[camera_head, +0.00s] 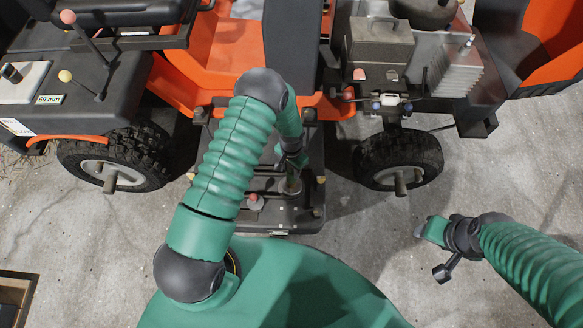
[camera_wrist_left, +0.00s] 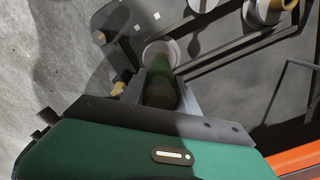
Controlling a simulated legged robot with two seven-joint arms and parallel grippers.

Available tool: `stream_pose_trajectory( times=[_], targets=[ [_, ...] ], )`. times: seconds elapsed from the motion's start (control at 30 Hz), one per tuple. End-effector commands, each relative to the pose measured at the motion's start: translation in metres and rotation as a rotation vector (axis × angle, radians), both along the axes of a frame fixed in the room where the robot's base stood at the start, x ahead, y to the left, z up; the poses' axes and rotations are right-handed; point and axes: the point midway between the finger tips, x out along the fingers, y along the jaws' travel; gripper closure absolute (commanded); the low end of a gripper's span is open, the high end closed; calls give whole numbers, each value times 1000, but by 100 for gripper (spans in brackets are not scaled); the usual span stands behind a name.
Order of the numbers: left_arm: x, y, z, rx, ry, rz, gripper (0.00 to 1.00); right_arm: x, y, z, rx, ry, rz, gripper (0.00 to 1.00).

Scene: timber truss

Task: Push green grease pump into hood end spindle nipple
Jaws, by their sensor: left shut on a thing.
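The green grease pump (camera_wrist_left: 160,75) is a short green cylinder with a dark brown near end. My left gripper (camera_wrist_left: 160,92) is shut on it, one grey finger on each side. Its far end is over a pale round spindle disc (camera_wrist_left: 161,50); the nipple is hidden, and I cannot tell whether they touch. In the head view my left gripper (camera_head: 292,162) is over the black hood (camera_head: 270,215), with the pump (camera_head: 292,182) upright below it at the hood's right part. My right gripper (camera_head: 436,250) is away at the right above the floor; its fingers are unclear.
A reddish knob (camera_head: 254,202) stands on the hood left of the pump. Black wheels (camera_head: 118,165) and (camera_head: 400,160) flank the hood. An orange machine body (camera_head: 215,55) and a grey engine (camera_head: 380,45) are behind.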

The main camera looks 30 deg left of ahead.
Motion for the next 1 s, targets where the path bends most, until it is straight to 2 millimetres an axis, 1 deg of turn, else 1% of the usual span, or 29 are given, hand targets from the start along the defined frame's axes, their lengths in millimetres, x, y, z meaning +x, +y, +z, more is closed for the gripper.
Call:
stream_pose_trajectory(
  times=[0.23,0.27,0.43,0.7,0.77,0.87,0.97,1.0],
  targets=[
    [0,0,-8,0,-1,0,100,0,0,-6,0,0,0,47],
    [0,0,-7,0,-1,0,61,0,0,-5,0,0,0,47],
    [0,0,-7,0,-1,0,38,0,0,-5,0,0,0,47],
    [0,0,-7,0,1,0,38,0,0,-5,0,0,0,47],
    [0,0,-5,0,0,0,38,0,0,-3,0,0,0,47],
    [1,0,9,0,-2,0,38,0,0,3,0,0,0,47],
    [1,0,34,0,-2,0,38,0,0,15,0,0,0,47],
    [2,0,46,0,-3,0,38,0,0,20,0,0,0,47]
  ],
)
